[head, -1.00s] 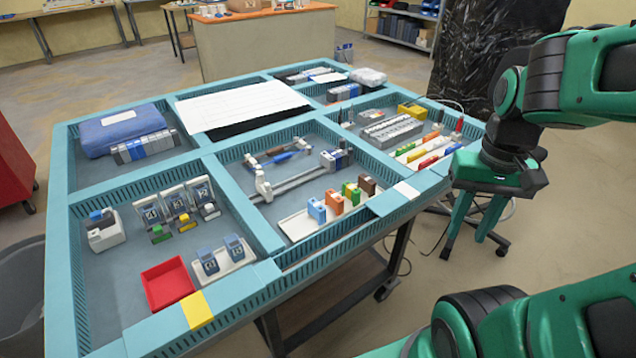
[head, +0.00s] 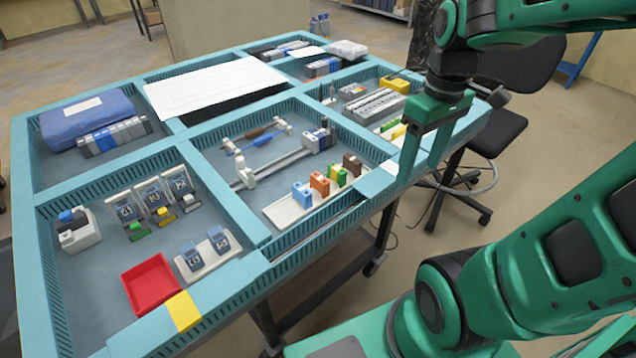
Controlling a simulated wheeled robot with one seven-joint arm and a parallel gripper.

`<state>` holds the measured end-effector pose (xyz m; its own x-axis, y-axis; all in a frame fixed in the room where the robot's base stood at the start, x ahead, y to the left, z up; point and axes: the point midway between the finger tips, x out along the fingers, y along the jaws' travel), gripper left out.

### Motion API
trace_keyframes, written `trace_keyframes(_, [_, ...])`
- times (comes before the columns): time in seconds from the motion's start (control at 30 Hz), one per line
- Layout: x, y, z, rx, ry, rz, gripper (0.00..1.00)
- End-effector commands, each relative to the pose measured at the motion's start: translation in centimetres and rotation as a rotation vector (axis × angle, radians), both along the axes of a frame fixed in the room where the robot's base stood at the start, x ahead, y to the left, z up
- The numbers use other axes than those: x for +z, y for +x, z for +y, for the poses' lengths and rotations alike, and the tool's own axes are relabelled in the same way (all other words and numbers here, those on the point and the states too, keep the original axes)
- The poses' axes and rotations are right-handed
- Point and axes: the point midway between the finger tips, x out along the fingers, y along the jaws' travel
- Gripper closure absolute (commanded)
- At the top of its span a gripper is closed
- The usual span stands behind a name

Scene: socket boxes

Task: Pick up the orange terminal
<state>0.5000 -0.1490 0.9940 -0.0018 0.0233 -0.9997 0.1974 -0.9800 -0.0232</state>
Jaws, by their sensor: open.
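The orange terminal (head: 320,184) stands upright in a row on a small white tray (head: 281,213) in the front middle compartment. It sits between a blue terminal (head: 302,195) on its left and a green terminal (head: 338,176) on its right. My gripper (head: 419,170) is open and empty, with its fingers pointing down. It is to the right of the orange terminal, apart from it, over the table's right front edge. The gripper partly hides the colored terminals in the right compartment.
A brown terminal (head: 352,163) ends the row on the right. A rail with grey fittings (head: 274,168) lies behind the tray. Teal divider walls (head: 228,203) border the compartment. A red bin (head: 151,284) stands at the front left. A black chair (head: 497,130) is beyond the right edge.

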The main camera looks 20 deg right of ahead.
Motion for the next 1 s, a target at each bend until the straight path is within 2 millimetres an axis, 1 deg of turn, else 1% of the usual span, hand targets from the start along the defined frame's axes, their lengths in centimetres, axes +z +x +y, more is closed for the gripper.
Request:
trace_keyframes(0.03, [0.1, 1.8, 0.8, 0.15, 0.006, 0.002, 0.38])
trace_keyframes(0.1, [0.4, 4.2, 2.1, 0.378, 0.019, -0.004, 0.38])
trace_keyframes(0.17, [0.5, 6.1, 3.4, 0.572, 0.031, -0.011, 0.38])
trace_keyframes(0.2, [0.5, 7.4, 4.3, 0.702, 0.041, -0.016, 0.38])
trace_keyframes(0.3, [0.5, 10.2, 6.6, 1.008, 0.066, -0.034, 0.38])
trace_keyframes(0.4, [0.3, 12.5, 8.7, 1.272, 0.091, -0.056, 0.38])
trace_keyframes(0.5, [0.2, 14.1, 10.4, 1.471, 0.11, -0.078, 0.38])
trace_keyframes(0.6, [0.1, 15.0, 11.5, 1.602, 0.123, -0.095, 0.38])
trace_keyframes(0.73, [-0.5, 15.5, 12.3, 1.679, 0.133, -0.105, 0.38])
trace_keyframes(1.0, [-4.2, 15.3, 12.8, 1.685, 0.134, -0.105, 0.38])
